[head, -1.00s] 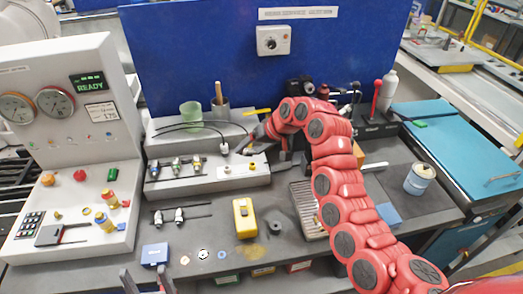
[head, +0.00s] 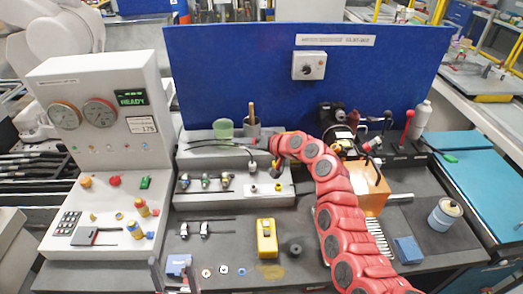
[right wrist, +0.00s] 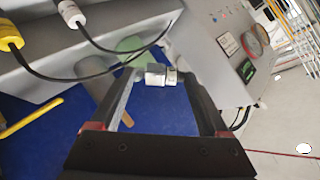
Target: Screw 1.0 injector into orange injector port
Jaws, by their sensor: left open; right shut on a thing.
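My right gripper (right wrist: 157,84) is shut on a small silver-white cylindrical piece (right wrist: 160,75), probably an injector; its label is too small to read. In the head view my red right arm reaches over the bench, its hand (head: 268,152) above the stepped grey rack (head: 285,204). Several injectors with coloured bands (head: 205,182) lie on the rack, and more dark ones (head: 205,229) lie on the bench. My left gripper (head: 170,275) is open and empty at the bottom edge.
A green cup (head: 223,128) stands on the rack's back step. Black cables (right wrist: 90,75) with connectors cross close to my right gripper. A blue wall (head: 270,80) closes the back.

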